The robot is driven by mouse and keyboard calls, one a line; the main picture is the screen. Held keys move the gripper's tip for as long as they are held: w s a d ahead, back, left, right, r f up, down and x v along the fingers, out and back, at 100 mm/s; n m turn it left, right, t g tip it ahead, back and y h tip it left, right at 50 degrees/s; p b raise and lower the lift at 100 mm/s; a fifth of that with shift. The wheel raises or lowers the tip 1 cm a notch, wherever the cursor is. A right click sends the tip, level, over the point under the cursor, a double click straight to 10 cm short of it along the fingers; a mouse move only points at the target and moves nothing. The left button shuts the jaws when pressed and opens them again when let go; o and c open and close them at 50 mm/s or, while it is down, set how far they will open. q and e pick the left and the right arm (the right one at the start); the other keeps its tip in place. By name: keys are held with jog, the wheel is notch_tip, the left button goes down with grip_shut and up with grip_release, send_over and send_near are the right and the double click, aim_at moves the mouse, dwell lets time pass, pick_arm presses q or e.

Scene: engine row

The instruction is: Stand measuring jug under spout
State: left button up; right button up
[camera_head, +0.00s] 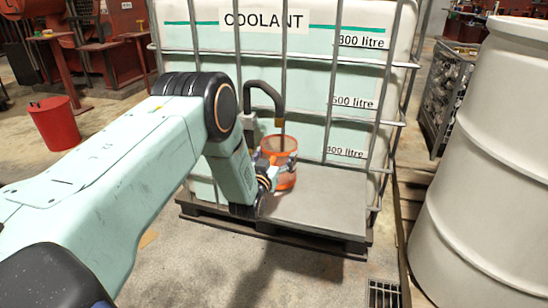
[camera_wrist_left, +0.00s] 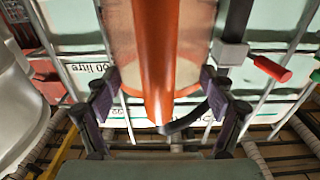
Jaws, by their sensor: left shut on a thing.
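An orange see-through measuring jug (camera_head: 284,176) is upright at the front of the coolant tank, above the back left of a grey plate (camera_head: 320,213). I cannot tell whether its base touches the plate. The black hooked spout (camera_head: 264,88) comes down over the jug, its lower tip (camera_head: 283,129) at the jug's mouth. My left gripper (camera_head: 266,177) is shut on the jug from the left, partly hidden by my own arm. In the left wrist view the orange jug (camera_wrist_left: 157,50) stands between the two dark fingers (camera_wrist_left: 162,97). My right gripper is not in view.
The caged coolant tank (camera_head: 310,75) stands behind the jug on a dark pallet (camera_head: 300,240). A white drum (camera_head: 490,170) is close at the right. A red bucket (camera_head: 55,125) stands at the left. In the wrist view a red lever (camera_wrist_left: 271,68) is beside the jug.

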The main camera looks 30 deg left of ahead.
pick_arm(q)
jog(key=shift+f+b, duration=0.45)
jog(key=shift+f, duration=0.1)
jog(key=o, duration=1.5)
jog(key=v, duration=1.2)
jog(key=x, duration=1.2)
jog(key=shift+r, duration=0.2)
